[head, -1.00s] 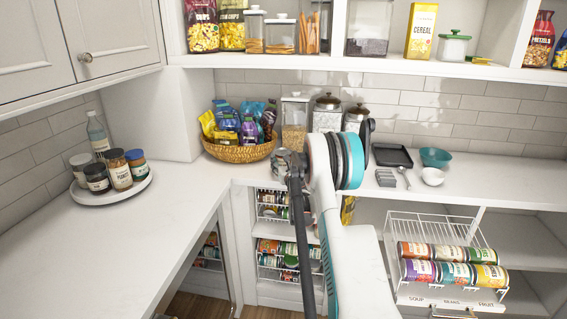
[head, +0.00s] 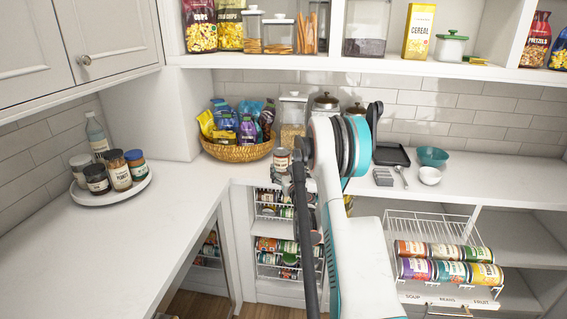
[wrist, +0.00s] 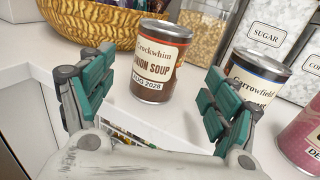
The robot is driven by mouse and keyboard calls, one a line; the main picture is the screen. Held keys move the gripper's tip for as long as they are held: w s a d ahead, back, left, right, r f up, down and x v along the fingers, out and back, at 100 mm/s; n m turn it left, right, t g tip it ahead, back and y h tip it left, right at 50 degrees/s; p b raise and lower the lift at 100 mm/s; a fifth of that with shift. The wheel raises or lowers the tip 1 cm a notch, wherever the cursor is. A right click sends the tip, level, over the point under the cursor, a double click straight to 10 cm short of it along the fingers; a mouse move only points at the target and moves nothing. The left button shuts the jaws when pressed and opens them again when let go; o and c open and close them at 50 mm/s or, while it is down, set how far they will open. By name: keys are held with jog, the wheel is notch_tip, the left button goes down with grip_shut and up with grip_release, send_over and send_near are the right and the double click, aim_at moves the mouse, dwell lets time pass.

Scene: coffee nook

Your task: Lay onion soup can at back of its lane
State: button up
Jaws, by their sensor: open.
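The onion soup can (wrist: 157,65) stands upright on the counter in the wrist view, brown with a cream label. It lies ahead of and between the fingers of my gripper (wrist: 160,88), which is open and empty, with clear gaps on both sides. In the head view a can, apparently the same one (head: 282,160), shows just left of my arm; the gripper itself is mostly hidden there. The white wire can rack (head: 398,222) is at the right, its lanes labelled SOUP, BEANS and FRUIT. Cans lie on their sides at the front of each lane; the wires behind look bare.
A Garrowfield can (wrist: 250,82) and a pink can (wrist: 303,140) stand close to the right finger. A wicker basket of snacks (head: 238,153) is behind left, with canisters (head: 293,115) behind. A dark tray (head: 391,155) and bowls (head: 433,157) are farther right. The left counter is mostly clear.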

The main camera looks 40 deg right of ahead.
jog(key=v, duration=0.3)
jog(key=shift+s+a, duration=0.15)
jog(key=shift+s, duration=0.2)
